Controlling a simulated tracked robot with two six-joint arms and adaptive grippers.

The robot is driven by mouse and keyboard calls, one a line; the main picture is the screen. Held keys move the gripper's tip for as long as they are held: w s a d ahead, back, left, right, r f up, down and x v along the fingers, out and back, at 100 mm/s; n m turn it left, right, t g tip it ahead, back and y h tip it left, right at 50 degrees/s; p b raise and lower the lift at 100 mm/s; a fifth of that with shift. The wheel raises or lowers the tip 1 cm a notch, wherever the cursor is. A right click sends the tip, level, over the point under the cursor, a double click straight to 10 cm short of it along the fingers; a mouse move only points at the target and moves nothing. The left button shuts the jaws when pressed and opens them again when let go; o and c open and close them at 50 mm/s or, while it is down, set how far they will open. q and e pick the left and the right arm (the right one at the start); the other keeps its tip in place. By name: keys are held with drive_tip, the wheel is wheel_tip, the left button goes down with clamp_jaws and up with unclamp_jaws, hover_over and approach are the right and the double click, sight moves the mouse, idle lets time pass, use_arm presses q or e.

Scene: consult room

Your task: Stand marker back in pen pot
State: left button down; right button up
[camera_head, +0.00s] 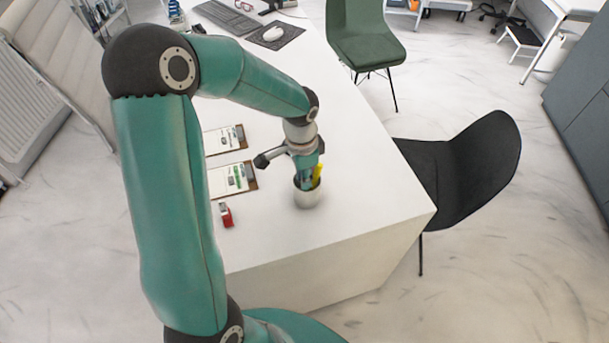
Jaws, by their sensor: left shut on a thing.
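The white pen pot (308,197) stands upright on the desk near its front right part. My left gripper (306,176) points down right at the pot's mouth, its fingers reaching to the rim. It is shut on the marker, which is mostly hidden by the fingers and the pot; I cannot tell how deep it sits. A yellow pen-like thing (318,172) sticks up at the right side of the pot, beside the fingers. My right gripper is not in view.
The white desk (340,215) is clear right of the pot. Two clipboards (233,179) and a red-and-white small object (226,214) lie to its left. A keyboard (228,17) and mouse (273,34) lie at the far end. A black chair (465,170) stands at the right.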

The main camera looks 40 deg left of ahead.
use_arm(q)
drive_tip(key=c, duration=1.1)
unclamp_jaws()
drive_tip(key=shift+f, duration=0.1)
wheel_tip(320, 180, up, 12)
drive_tip(key=shift+s, duration=0.2)
